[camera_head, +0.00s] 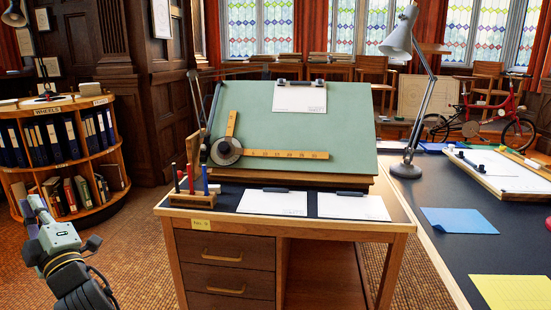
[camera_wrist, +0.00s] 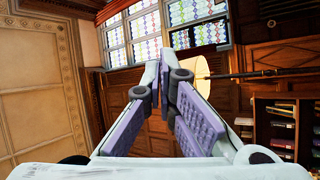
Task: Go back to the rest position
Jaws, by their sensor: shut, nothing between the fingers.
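My gripper (camera_wrist: 164,70) is shut and empty in the wrist view, its two purple-padded fingers meeting at the tips. In the head view my gripper (camera_head: 36,204) is at the lower left, raised in front of the round bookcase and apart from the drafting desk. The wrist view is turned on its side or tilted, looking towards stained-glass windows (camera_wrist: 165,35) and wood panelling. Nothing is held.
The drafting desk (camera_head: 400,228) stands in the middle with a tilted green board (camera_head: 300,125), a pen rack (camera_head: 188,200) and clipped papers (camera_head: 272,203). A round bookcase (camera_head: 90,212) is at left. A dark table (camera_head: 430,195) with a lamp (camera_head: 406,168) is at right. Floor shows between bookcase and desk.

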